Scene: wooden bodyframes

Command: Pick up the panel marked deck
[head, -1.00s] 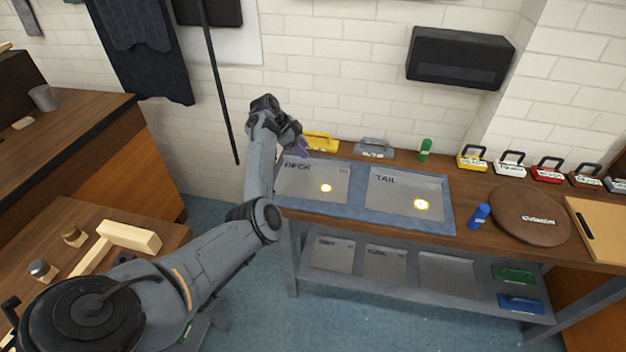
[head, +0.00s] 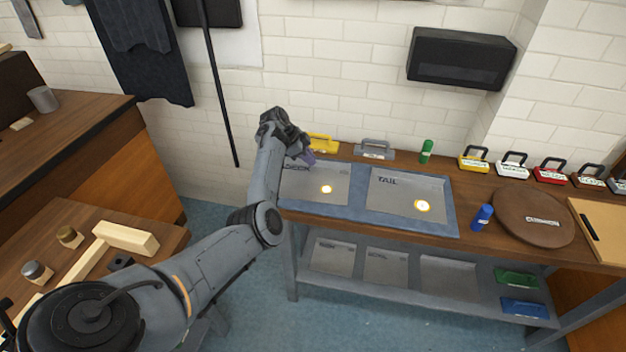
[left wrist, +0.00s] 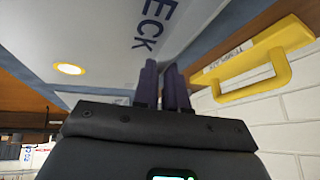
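A grey panel marked DECK (head: 309,188) lies flat in the left half of a blue-edged tray on the bench, with a bright round spot on it. Its lettering is partly covered by my left gripper in the head view; in the left wrist view the letters ECK (left wrist: 152,25) show. My right gripper is not in view.
The TAIL panel (head: 408,196) lies beside DECK. A grey handled piece (head: 375,149), green cylinder (head: 426,151) and blue cylinder (head: 481,217) stand around the tray. A brown disc (head: 533,216) and several handled blocks lie right. The brick wall (head: 350,110) is close behind.

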